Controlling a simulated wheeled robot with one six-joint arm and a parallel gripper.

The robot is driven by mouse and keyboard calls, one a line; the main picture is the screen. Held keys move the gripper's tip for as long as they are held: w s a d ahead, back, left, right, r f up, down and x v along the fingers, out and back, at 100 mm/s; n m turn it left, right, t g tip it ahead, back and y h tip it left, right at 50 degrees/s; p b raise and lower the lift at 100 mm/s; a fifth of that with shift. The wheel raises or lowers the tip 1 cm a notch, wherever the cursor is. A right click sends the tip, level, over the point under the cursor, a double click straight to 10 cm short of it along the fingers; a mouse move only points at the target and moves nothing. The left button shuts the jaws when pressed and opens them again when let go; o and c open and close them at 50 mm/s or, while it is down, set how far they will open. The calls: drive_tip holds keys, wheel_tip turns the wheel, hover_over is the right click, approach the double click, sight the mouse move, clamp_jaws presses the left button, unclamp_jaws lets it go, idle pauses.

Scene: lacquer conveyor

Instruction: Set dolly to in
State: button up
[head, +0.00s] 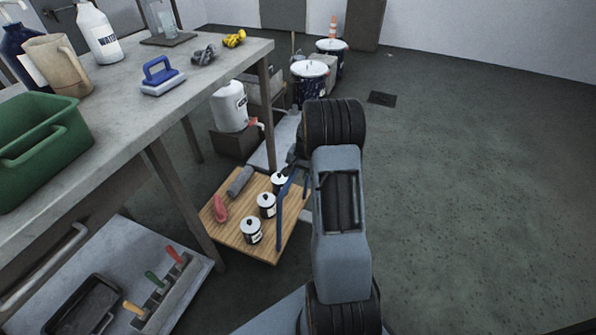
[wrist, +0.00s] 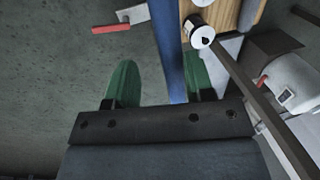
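The dolly is a low wooden platform (head: 232,238) on the floor beside the bench, with a blue upright handle (head: 283,212) on its right side. In the wrist view, the blue handle (wrist: 166,35) runs between the green fingers of my gripper (wrist: 162,62), closer to the right finger. The fingers are apart, with a gap left of the bar. The platform edge (wrist: 228,12) shows at the top. In the head view my arm mostly hides my gripper.
A grey bench (head: 150,100) stands left, its leg (head: 266,115) close behind the dolly. A white jug (head: 229,107) and dark drums (head: 310,82) stand beyond. Open floor (head: 480,190) spreads to the right.

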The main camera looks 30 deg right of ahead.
wheel_tip(320, 180, up, 15)
drive_tip(key=s+d+p, duration=0.1)
drive_tip(key=s+p, duration=0.1)
drive_tip(key=p, duration=0.8)
drive_tip(key=shift+s+d+p, duration=0.25)
drive_tip(key=shift+d+p, duration=0.1)
idle(0.8)
